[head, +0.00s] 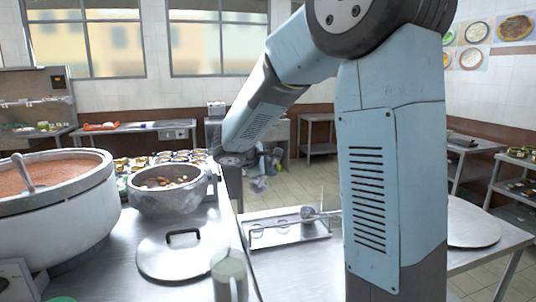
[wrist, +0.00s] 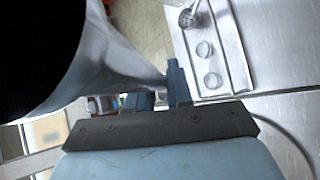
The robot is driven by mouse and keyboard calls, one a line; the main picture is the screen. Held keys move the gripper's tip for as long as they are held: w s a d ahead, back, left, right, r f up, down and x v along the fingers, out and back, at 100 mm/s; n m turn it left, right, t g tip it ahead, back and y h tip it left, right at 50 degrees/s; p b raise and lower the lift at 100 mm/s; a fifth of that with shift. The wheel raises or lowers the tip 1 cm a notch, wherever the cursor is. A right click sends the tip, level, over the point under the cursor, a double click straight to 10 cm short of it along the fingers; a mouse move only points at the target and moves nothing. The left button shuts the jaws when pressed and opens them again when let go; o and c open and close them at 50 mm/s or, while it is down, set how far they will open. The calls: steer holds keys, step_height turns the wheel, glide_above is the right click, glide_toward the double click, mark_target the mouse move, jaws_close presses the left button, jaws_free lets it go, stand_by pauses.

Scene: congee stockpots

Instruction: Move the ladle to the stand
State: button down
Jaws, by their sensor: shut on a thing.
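My gripper (wrist: 158,94) is shut on a grey metal ladle (wrist: 125,72), which fills much of the wrist view's left side. Its near end runs into a black area, so its full shape is hidden. In the head view my gripper (head: 264,160) hangs beyond the counter's edge, with a small grey part of the ladle (head: 259,185) below it. The stand appears to be a shallow metal tray (head: 255,242) with round rings, on the steel table; it also shows in the wrist view (wrist: 238,50). The ladle is apart from it. A round-headed strainer (head: 308,212) lies on the tray.
A large pot of brown congee (head: 60,220) with a utensil in it and a smaller pot (head: 165,203) stand at left. A lid (head: 160,262) and a clear jug (head: 229,275) are near the front. A round disc (head: 472,222) lies at right, partly behind my arm.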

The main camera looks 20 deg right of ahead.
step_height(320, 180, down, 15)
steer(key=n+t, duration=0.2)
steer(key=n, duration=0.1)
steer(key=shift+w+a, duration=0.25)
steer(key=shift+w, duration=0.05)
stand_by(0.7)
steer(key=shift+w+a, duration=0.15)
steer(key=shift+w, duration=0.05)
stand_by(0.6)
steer(key=c, duration=0.9)
jaws_free()
steer(key=shift+f, duration=0.1)
steer(key=shift+c, duration=0.2)
